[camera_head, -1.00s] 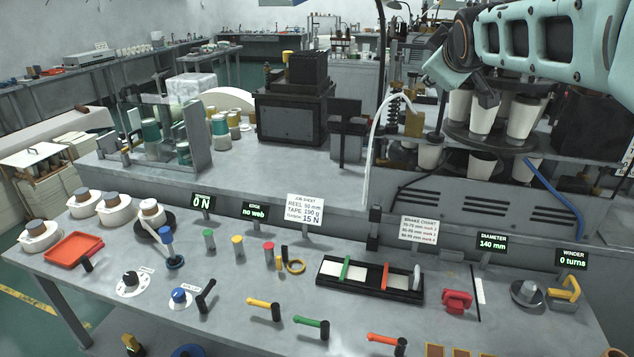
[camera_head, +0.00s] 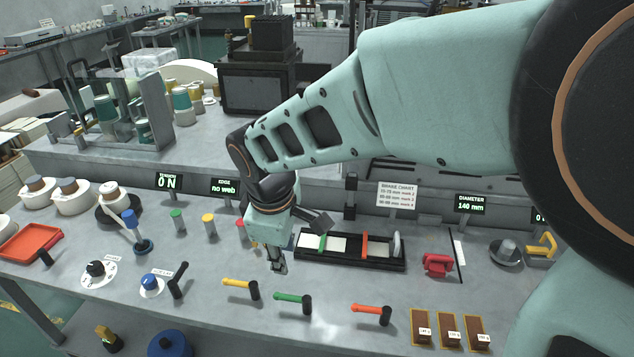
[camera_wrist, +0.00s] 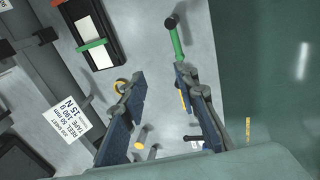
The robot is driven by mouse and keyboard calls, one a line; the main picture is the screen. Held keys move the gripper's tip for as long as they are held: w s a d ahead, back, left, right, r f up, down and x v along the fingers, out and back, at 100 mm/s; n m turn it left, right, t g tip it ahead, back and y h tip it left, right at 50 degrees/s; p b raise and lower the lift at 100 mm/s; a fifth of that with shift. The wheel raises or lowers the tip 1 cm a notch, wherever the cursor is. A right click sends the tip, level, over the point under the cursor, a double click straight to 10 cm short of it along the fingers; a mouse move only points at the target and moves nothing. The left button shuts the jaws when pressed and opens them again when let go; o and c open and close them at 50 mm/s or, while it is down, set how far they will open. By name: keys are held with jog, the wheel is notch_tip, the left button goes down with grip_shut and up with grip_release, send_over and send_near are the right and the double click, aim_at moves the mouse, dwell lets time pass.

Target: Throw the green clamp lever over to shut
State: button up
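The green clamp lever (camera_head: 290,298) lies on the bench front between a yellow lever and an orange lever. Its green handle points left from a dark upright pivot post at its right end. My gripper (camera_head: 278,265) hangs above the bench, behind and slightly left of the green lever, apart from it. In the wrist view the green lever (camera_wrist: 177,43) shows beyond the fingertips, upper right of centre. My gripper (camera_wrist: 159,72) is open there, with nothing between its fingertips.
The yellow lever (camera_head: 237,284) is left of the green one and the orange lever (camera_head: 368,309) right. Behind stands a black tray (camera_head: 345,262) with green and orange bars. A red clamp (camera_head: 437,264) and brown blocks (camera_head: 449,329) are to the right. Coloured knobs (camera_head: 208,220) stand behind left.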

aim_at(288, 297)
jog(key=shift+g, duration=0.3)
jog(key=f, duration=0.8)
jog(key=f+b, duration=0.1)
jog(key=f, duration=0.3)
jog(key=shift+s, duration=0.25)
jog(key=shift+c, duration=0.3)
grip_shut()
